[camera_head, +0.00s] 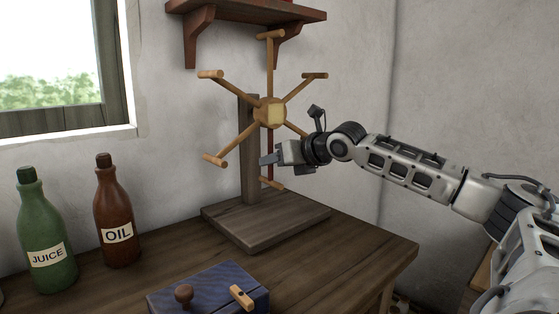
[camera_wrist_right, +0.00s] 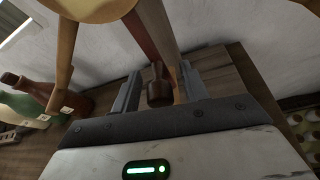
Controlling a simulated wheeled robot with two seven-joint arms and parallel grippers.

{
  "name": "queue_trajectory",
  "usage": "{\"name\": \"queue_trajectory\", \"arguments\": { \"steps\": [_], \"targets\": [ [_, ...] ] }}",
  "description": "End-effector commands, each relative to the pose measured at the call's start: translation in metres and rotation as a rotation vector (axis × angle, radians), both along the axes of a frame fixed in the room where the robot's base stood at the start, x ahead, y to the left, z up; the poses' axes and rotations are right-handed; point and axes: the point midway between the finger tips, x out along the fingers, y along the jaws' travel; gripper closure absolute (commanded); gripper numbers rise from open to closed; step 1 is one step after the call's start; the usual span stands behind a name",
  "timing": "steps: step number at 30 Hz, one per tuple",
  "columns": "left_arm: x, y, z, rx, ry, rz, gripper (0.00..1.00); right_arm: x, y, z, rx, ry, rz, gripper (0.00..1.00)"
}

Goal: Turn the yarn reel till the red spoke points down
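The yarn reel has a round wooden hub (camera_head: 270,112) on an upright post, with several wooden spokes ending in short pegs. The red spoke (camera_head: 270,168) points about straight down from the hub, with its peg (camera_head: 271,183) low, above the base. My right gripper (camera_head: 272,159) is beside the lower part of the red spoke and hides the end of the lower-right spoke. In the right wrist view its two fingers (camera_wrist_right: 160,92) stand apart, with a dark peg-like piece seen between them and gaps at both sides; contact cannot be told. My left gripper is out of view.
The reel's wooden base (camera_head: 265,228) stands on the table (camera_head: 340,262). A green juice bottle (camera_head: 45,235) and a brown oil bottle (camera_head: 117,218) stand at left. A blue box (camera_head: 215,283) with a knob is in front. A red shelf (camera_head: 250,10) hangs above.

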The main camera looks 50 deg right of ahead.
Motion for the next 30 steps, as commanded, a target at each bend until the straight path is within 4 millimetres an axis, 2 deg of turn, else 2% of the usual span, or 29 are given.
{"name": "queue_trajectory", "arguments": {
  "steps": [7, 13, 17, 23, 30],
  "targets": [
    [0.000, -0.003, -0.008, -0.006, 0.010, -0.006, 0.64, -0.009, -0.002, 0.002, -0.006, 0.001, -0.001, 0.55],
    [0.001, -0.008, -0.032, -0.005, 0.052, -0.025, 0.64, -0.029, -0.001, 0.009, -0.009, 0.002, -0.003, 0.55],
    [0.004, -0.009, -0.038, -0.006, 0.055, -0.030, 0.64, -0.052, -0.001, 0.020, -0.007, -0.003, -0.004, 0.55],
    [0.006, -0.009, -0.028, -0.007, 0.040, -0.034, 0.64, -0.086, 0.001, 0.039, -0.002, -0.007, -0.003, 0.55],
    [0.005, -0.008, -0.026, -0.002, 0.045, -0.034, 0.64, -0.124, 0.001, 0.053, 0.000, -0.006, -0.002, 0.55]
  ]
}}
